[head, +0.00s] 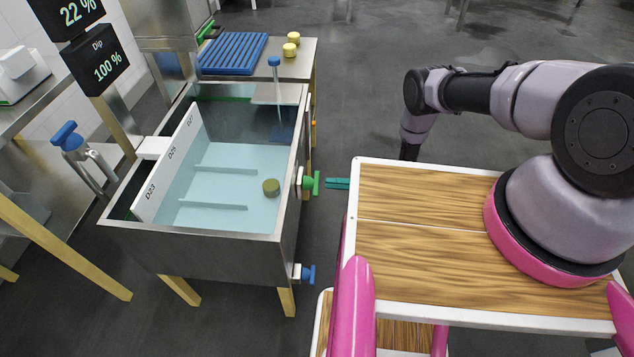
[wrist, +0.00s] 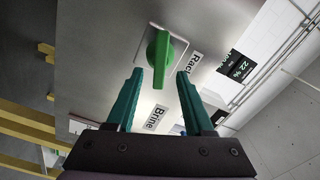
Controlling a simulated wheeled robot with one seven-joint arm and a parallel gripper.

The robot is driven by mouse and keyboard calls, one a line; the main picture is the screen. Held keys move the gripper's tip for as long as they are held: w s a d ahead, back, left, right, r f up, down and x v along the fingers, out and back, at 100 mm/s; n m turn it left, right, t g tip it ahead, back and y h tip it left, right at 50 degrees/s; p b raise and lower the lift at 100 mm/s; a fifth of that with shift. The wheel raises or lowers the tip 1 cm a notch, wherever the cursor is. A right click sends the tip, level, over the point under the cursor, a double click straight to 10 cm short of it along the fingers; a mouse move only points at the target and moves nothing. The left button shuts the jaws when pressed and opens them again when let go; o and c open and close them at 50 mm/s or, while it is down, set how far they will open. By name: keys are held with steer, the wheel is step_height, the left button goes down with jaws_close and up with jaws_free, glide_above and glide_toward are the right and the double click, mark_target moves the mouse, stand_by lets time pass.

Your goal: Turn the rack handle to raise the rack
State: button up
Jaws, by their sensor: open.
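The green rack handle (head: 311,183) sits on the right side wall of the steel brine vat (head: 262,238). In the wrist view the handle (wrist: 159,58) is a green bar on a white plate, beside a "Rack" label (wrist: 190,72). My gripper (head: 328,183) has teal fingers and points at the handle from the right, with a small gap. In the wrist view my gripper (wrist: 160,78) is open, with the handle ahead between the lines of its fingers and not touched. A white rack panel (head: 168,165) marked D23, D25 and D27 stands in the vat.
A blue valve (head: 308,274) is low on the same wall. A blue-handled tap (head: 66,136) is at the left. A wooden-topped cart (head: 420,200) is to the right. A screen (head: 98,60) reads Dip 100 %. A yellow-green cheese (head: 271,187) is in the water.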

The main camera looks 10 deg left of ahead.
mark_target(316, 182)
steer(key=a, duration=0.6)
steer(key=shift+s, duration=0.15)
jaws_close()
